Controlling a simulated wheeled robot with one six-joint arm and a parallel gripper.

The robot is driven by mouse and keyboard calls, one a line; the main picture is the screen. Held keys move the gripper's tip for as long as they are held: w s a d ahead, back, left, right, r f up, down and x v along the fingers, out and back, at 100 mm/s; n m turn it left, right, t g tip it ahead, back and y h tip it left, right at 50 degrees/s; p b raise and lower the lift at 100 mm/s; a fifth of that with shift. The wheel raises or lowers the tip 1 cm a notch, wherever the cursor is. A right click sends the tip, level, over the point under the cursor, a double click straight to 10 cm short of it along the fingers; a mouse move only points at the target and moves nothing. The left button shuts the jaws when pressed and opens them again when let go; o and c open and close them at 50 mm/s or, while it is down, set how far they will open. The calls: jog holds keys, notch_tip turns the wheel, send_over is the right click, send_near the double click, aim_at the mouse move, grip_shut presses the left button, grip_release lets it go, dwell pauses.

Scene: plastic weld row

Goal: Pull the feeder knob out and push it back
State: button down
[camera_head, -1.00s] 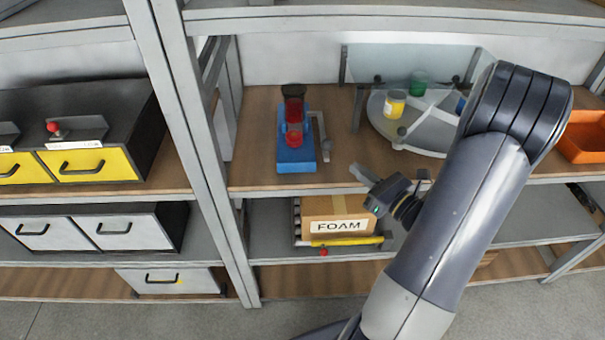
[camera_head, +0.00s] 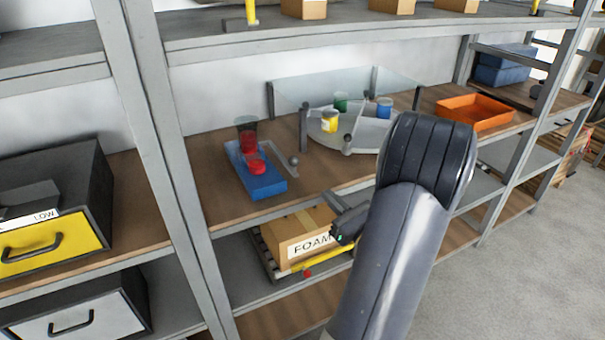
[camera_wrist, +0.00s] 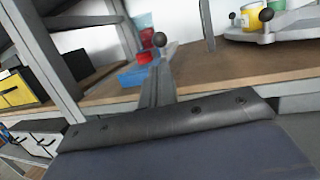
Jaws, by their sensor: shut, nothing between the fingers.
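The feeder has a blue base (camera_head: 255,172) with a red part (camera_head: 257,164) and a dark, red-bottomed hopper (camera_head: 246,128). It stands on the wooden shelf. A grey bar beside it carries a round grey knob (camera_head: 294,161). In the wrist view the dark knob (camera_wrist: 160,39) shows just above my fingertips, with the red and blue feeder behind. My gripper (camera_wrist: 159,72) is shut and empty. It points toward the knob, with a gap that I cannot judge exactly. In the head view my arm hides much of the gripper.
A turntable (camera_head: 366,135) with several small cups and clear panels stands right of the feeder. An orange tray (camera_head: 476,112) lies farther right. A FOAM box (camera_head: 297,232) sits on the shelf below. A grey upright post (camera_head: 152,150) stands left.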

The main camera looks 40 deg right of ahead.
aim_at(297, 165)
jog(key=w, duration=0.3)
jog(key=w+r, duration=0.1)
jog(key=w, duration=0.3)
jog(key=w+r+p, duration=0.1)
jog(key=w, duration=0.2)
jog(key=shift+w+d, duration=0.15)
jog(key=shift+d, duration=0.05)
